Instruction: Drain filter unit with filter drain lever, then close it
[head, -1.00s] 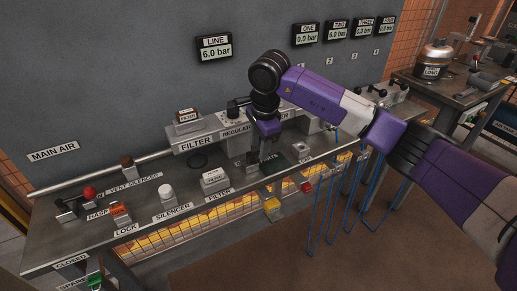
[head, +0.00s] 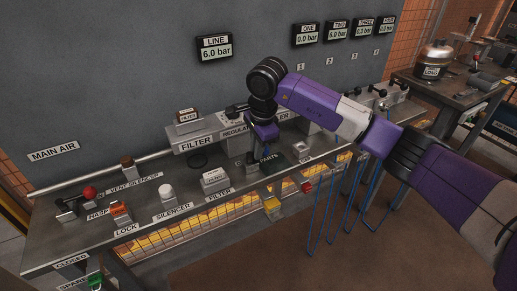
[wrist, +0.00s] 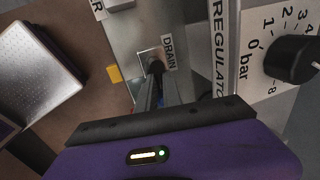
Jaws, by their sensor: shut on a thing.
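The filter unit (head: 186,128) is a grey block labelled FILTER on the back of the bench, with a small labelled box on top. In the wrist view, the dark filter drain lever (wrist: 156,64) stands at a plate beside the DRAIN label (wrist: 169,53). My gripper (wrist: 154,88) is shut on the lever, and its fingers hide much of it. In the head view, my gripper (head: 252,160) points down at the bench right of the filter unit. The lever is hidden there, and its exact angle is hard to tell.
The regulator knob (wrist: 292,58) and its bar scale lie close on the right in the wrist view. A silencer (head: 166,192), a red-knobbed lever (head: 89,192) and an orange lock (head: 120,212) stand on the left bench. The LINE display (head: 215,47) reads 6.0 bar.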

